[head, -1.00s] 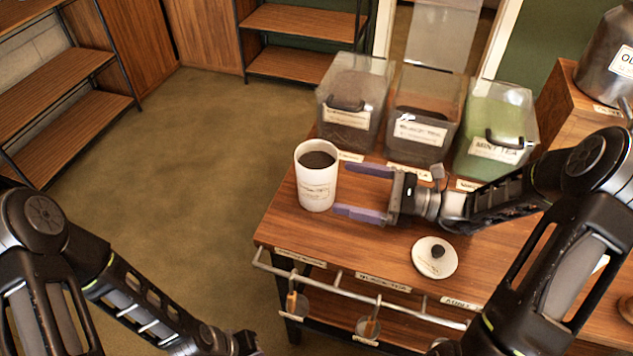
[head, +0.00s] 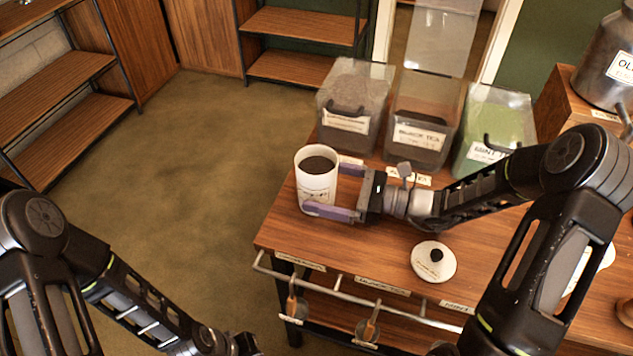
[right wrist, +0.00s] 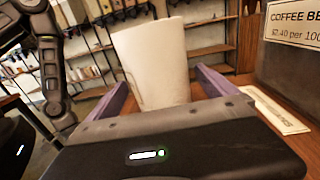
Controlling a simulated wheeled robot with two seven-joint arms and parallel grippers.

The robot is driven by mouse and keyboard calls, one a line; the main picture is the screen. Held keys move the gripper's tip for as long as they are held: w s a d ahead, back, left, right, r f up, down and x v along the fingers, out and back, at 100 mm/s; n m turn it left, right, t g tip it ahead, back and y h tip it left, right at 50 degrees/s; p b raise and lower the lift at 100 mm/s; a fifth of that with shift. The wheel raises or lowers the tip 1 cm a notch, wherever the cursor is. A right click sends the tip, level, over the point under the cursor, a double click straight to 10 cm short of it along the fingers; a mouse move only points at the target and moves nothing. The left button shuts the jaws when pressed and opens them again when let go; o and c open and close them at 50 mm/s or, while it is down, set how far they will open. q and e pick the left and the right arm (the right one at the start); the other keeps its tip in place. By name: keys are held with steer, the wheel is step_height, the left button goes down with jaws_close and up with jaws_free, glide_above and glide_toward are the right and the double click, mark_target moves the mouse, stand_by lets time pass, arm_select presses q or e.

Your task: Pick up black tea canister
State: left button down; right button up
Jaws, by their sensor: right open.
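The canister (head: 317,184) is a white cylinder with a small label and dark contents, open at the top. It stands upright at the left end of the wooden table (head: 290,235). My right gripper (head: 335,190) is open, with its purple fingers on either side of the canister. In the right wrist view the canister (right wrist: 155,65) rises between the two fingers (right wrist: 160,95); I cannot tell whether they touch it. A white lid with a black knob (head: 433,261) lies on the table. My left arm (head: 140,310) is at the lower left; its fingertips are not visible.
Clear bins stand at the table's back, including the BLACK TEA bin (head: 420,130) with its lid raised and the MINT TEA bin (head: 490,140). Scoops (head: 297,305) hang from the front rail (head: 350,297). Shelves (head: 60,90) stand at the left, beyond open floor.

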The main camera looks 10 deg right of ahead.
mark_target(316, 150)
steer(key=shift+x, duration=0.8)
steer(key=c, duration=1.8)
steer(key=shift+o, duration=0.2)
steer(key=shift+r, duration=0.1)
step_height(316, 150, up, 10)
steer(key=shift+f+p, duration=0.1)
steer(key=shift+p, duration=0.2)
